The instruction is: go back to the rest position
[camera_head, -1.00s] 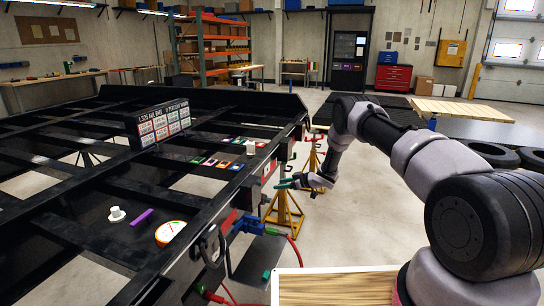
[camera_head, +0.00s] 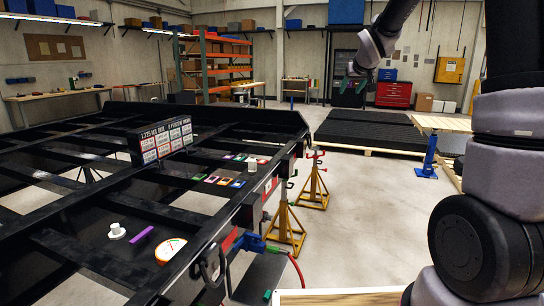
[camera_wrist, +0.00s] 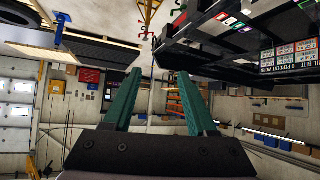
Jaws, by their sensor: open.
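My gripper (camera_head: 354,80) hangs at the upper right of the head view, raised above the floor behind the trailer frame. Its two green fingers stand apart with nothing between them. The fingers also show in the wrist view (camera_wrist: 152,82), open and empty. The wrist view is upside down, with the floor and trailer frame at the top. My arm is folded upward at the right of the head view.
The black trailer frame (camera_head: 105,210) fills the left, with a sign board (camera_head: 165,141) and small items on it. Yellow jack stands (camera_head: 287,228) stand along its right side. A stack of black panels (camera_head: 375,136) lies behind. Concrete floor is open at centre right.

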